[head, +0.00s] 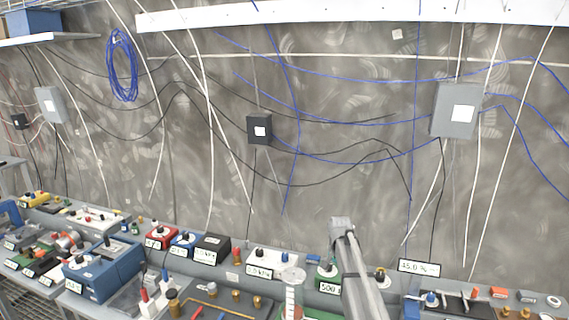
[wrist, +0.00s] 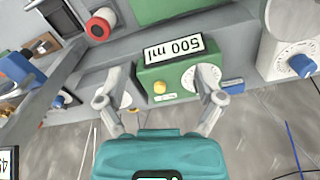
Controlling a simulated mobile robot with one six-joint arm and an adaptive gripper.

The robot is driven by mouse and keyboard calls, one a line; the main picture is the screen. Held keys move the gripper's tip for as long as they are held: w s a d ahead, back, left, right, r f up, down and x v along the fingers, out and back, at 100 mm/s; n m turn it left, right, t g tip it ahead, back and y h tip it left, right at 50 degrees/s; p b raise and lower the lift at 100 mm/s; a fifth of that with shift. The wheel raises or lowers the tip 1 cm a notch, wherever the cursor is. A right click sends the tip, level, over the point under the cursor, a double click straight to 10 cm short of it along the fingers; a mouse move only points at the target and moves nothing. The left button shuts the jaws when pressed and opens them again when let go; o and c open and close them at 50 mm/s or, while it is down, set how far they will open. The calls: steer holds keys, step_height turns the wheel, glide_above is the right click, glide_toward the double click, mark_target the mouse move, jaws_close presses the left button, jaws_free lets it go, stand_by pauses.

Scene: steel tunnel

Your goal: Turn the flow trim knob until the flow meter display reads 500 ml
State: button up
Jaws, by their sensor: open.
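In the wrist view, which is upside down, a green box (wrist: 172,66) carries a white display (wrist: 174,49) reading 500 ml. A white round dial (wrist: 190,78) with marks and a yellow button (wrist: 160,87) are on the box. In the head view the green box (head: 327,272) is partly hidden behind my arm.
A white box with a blue knob (wrist: 301,66) stands to the right in the wrist view. A blue box (head: 103,268) and several instruments crowd the bench. Cables hang on the wall.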

steer(key=s+f+n+b, duration=0.3)
steer(key=s+f+b, duration=0.2)
steer(key=s, duration=0.9)
steer(key=s+a+f+n+b, duration=0.1)
steer(key=s+f+n+b, duration=0.2)
steer(key=s, duration=1.2)
step_height(320, 180, down, 2)
steer(key=shift+n+b, duration=0.3)
steer(key=shift+b, duration=0.7)
steer(key=shift+s, duration=0.1)
stand_by(1.9)
